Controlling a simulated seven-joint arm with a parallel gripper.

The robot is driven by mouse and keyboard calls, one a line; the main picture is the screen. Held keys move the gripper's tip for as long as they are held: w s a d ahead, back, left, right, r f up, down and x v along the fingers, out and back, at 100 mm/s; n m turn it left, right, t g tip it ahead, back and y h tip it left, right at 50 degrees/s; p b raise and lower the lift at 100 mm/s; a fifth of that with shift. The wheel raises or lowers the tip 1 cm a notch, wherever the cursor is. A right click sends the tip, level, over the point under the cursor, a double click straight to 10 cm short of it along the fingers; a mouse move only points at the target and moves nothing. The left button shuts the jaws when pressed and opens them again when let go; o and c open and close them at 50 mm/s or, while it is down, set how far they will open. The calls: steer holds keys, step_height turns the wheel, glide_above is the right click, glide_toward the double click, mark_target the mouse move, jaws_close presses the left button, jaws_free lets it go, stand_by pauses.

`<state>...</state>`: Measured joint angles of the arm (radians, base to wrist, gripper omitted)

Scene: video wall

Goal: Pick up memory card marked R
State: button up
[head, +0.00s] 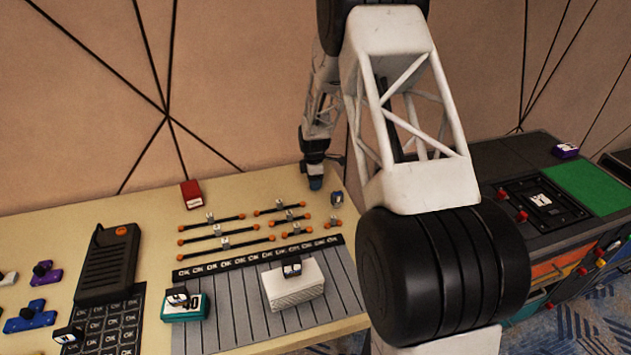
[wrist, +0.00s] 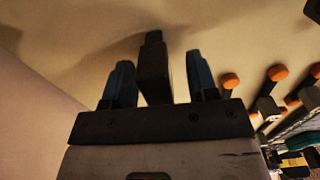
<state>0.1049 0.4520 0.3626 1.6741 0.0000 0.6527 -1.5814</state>
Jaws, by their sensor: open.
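I cannot read a letter R on any object, so I cannot tell which one is the memory card. Small labelled pieces include a dark one (head: 337,198) just right of my gripper in the head view and a red block (head: 192,194) at the back left. My gripper (head: 316,182) is low over the back of the table, seen small behind my arm. In the wrist view its two blue fingers (wrist: 160,82) are apart. A dark block (wrist: 153,68) shows between them; I cannot tell whether it is an object or part of the gripper.
Rods with orange ends (head: 222,229) lie in the table's middle. A grey ribbed mat (head: 235,315) holds a white block (head: 295,285) and a teal box (head: 185,308). A black device (head: 108,262) stands left. A console with a green panel (head: 590,187) is right. My arm hides the middle right.

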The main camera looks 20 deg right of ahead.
jaws_close()
steer(key=shift+r, duration=0.15)
steer(key=shift+r, duration=1.35)
steer(key=shift+s+r, duration=0.15)
steer(key=shift+r, duration=0.15)
steer(key=s, duration=0.5)
steer(key=s+a+r, duration=0.1)
steer(key=s, duration=0.9)
steer(key=shift+s+a+r, duration=0.2)
steer(key=shift+s+a, duration=0.1)
